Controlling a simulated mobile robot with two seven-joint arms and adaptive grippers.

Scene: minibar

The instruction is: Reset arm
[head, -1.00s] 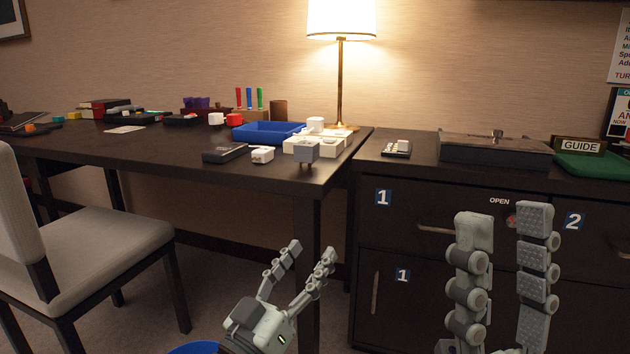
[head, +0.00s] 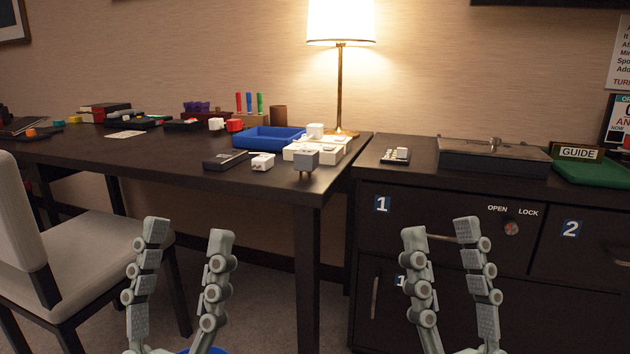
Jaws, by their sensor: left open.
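My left gripper (head: 188,235) is upright at the lower left of the head view, in front of the chair and the desk. Its two fingers are spread apart with nothing between them. My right gripper (head: 435,228) is upright at the lower right, in front of the drawer cabinet. Its fingers are also spread apart and empty. Both grippers are at about the same height, and the lower parts of both arms are out of the picture.
A dark desk (head: 260,191) holds a blue tray (head: 262,138), white and grey plug adapters and a lamp (head: 341,75). A grey chair (head: 95,255) stands at left. The cabinet (head: 470,285) at right carries a grey metal box (head: 495,157) and a guide sign (head: 577,152).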

